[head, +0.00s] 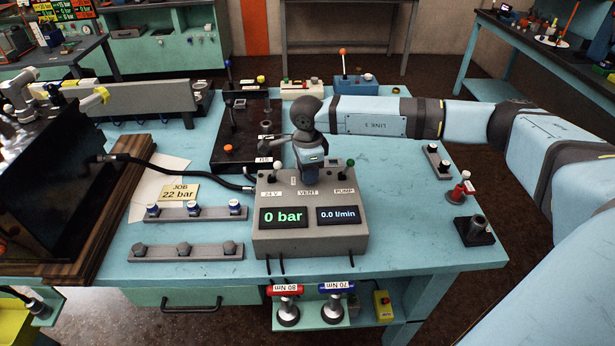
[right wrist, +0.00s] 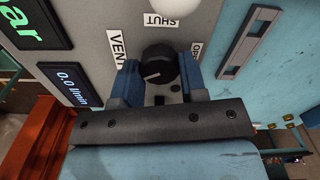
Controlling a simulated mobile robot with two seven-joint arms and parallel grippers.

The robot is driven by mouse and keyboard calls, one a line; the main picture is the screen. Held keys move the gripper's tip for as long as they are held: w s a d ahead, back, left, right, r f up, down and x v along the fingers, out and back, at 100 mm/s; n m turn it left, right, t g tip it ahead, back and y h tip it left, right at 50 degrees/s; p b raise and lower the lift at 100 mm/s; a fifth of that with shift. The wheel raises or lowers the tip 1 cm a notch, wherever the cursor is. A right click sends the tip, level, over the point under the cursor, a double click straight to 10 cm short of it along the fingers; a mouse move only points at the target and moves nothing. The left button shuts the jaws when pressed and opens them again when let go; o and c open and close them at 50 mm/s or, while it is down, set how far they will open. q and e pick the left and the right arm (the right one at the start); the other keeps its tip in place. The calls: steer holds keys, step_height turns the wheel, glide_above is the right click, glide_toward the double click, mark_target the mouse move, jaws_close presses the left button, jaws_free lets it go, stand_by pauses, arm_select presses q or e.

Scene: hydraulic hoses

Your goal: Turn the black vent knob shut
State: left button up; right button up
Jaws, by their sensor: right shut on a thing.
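The black vent knob (right wrist: 160,66) sits on the grey control box (head: 262,240), between the VENT label (right wrist: 116,48) and the OPEN label (right wrist: 196,50), which is partly hidden. The SHUT label (right wrist: 161,21) is on another side of the knob. A white mark on the knob lies on its side toward the VENT label and my gripper. My right gripper (head: 309,170) is over the box. In the right wrist view its two blue fingers (right wrist: 160,80) are shut on the knob, one at each side. In the head view the gripper hides the knob. My left gripper is out of view.
The box displays read 0 bar (head: 283,217) and 0.0 l/min (head: 339,215). A black hose (head: 190,175) reaches toward the box from the left.

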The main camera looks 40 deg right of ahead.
steer(key=n+b, duration=0.4)
steer(key=n, duration=0.1)
steer(key=shift+w+f+n, duration=0.1)
steer(key=shift+f+n, duration=0.1)
steer(key=shift+n, duration=0.1)
steer(key=n+b, duration=0.2)
steer(key=shift+n, duration=0.3)
arm_select(q)
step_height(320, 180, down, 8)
steer(key=b, duration=0.3)
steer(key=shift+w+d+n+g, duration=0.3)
arm_select(e)
steer(key=shift+r+n, duration=0.2)
steer(key=shift+n, duration=1.8)
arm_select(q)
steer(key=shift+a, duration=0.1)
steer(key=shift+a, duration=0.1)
arm_select(e)
steer(key=o, duration=0.9)
steer(key=shift+o, duration=0.2)
